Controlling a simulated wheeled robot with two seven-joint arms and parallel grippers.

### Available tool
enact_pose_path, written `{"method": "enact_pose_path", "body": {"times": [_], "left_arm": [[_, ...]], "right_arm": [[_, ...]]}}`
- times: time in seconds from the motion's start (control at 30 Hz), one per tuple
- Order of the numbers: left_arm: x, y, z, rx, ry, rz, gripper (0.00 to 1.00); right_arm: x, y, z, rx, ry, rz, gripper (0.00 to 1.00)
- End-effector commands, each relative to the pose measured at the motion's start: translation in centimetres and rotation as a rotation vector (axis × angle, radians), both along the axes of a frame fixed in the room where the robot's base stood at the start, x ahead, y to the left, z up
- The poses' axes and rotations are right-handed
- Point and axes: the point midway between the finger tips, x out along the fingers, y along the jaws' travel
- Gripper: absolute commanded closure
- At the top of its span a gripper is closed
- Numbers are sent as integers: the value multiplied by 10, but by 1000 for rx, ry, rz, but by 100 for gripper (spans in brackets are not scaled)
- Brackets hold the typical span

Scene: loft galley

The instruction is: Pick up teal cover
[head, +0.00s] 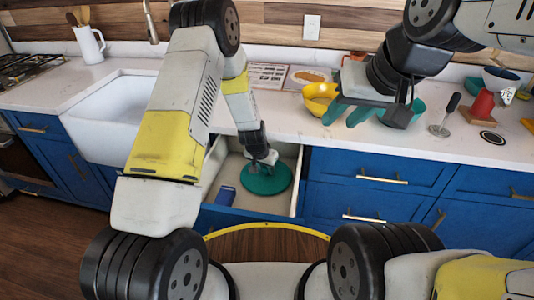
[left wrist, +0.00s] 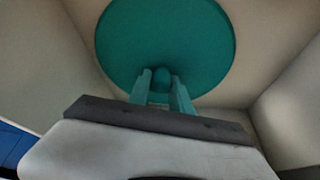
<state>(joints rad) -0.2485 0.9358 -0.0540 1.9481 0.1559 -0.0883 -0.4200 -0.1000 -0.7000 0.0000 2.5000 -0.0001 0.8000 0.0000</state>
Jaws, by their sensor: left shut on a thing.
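The teal cover (head: 266,180) is a round disc with a small knob, inside the open drawer (head: 299,180). It fills the upper middle of the left wrist view (left wrist: 165,40). My left gripper (head: 266,161) reaches down into the drawer and is shut on the cover's knob. In the left wrist view its two teal fingers (left wrist: 162,90) stand on either side of the knob. I cannot tell whether the cover rests on the drawer floor. My right gripper (head: 352,108) is over the counter at the right, with teal fingers that look apart.
The drawer walls stand close around my left gripper. On the counter are a yellow bowl (head: 318,98), a dark-handled tool (head: 446,112) and a red item (head: 482,104). The white sink (head: 112,117) is at the left.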

Motion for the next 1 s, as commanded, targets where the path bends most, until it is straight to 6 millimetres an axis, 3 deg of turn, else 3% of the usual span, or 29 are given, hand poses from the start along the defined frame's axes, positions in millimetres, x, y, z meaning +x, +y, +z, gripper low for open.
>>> {"method": "enact_pose_path", "body": {"times": [0.17, 0.7, 1.0], "left_arm": [[-18, 9, 16, -1, 0, 2, 100], [-101, 50, 64, -1, -2, 1, 100], [-119, 59, 74, -1, -2, 1, 100]], "right_arm": [[0, 0, 0, 0, 0, 0, 65], [0, 0, 0, 0, 0, 0, 65], [0, 0, 0, 0, 0, 0, 65]]}}
